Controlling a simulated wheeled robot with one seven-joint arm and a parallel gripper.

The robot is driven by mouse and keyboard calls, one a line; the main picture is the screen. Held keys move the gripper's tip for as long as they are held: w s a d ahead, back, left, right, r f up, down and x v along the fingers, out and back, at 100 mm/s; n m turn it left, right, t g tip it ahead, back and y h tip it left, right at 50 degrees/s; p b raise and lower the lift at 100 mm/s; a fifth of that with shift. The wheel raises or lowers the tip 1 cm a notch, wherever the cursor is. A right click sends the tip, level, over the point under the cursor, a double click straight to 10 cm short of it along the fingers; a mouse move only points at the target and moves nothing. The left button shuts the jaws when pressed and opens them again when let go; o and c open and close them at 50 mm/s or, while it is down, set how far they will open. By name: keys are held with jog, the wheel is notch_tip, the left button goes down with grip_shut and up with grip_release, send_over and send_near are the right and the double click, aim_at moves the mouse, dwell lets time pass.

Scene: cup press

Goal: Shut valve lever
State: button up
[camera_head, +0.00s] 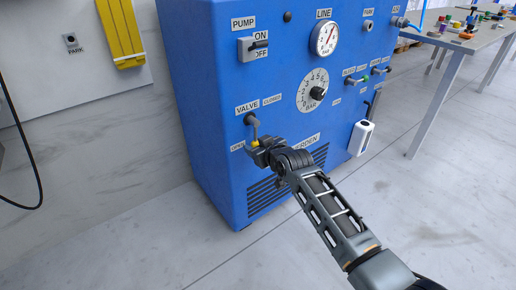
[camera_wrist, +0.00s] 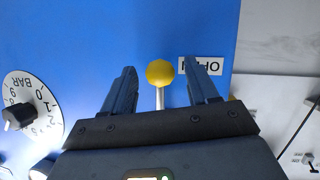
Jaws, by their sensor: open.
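The valve lever (camera_head: 254,130) is on the front of the blue machine, under the VALVE sign. It is a grey rod hanging down from its pivot, with a yellow ball knob at its lower end. The OPEN label (camera_wrist: 201,66) is beside the knob, and the CLOSED label (camera_head: 271,99) is up and to the right of the pivot. My gripper (camera_head: 254,147) is at the knob. In the wrist view its two fingers are spread, with the yellow knob (camera_wrist: 160,73) between them and gaps on both sides. In the head view the gripper partly hides the knob.
The blue machine (camera_head: 220,120) also carries a pump switch (camera_head: 253,47), a line gauge (camera_head: 324,38), a BAR dial (camera_head: 313,90) and small levers at right. A white box (camera_head: 360,138) is at its right side. A table (camera_head: 450,42) with small coloured items stands at right. The floor in front is clear.

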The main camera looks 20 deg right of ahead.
grip_shut()
dwell(0.6)
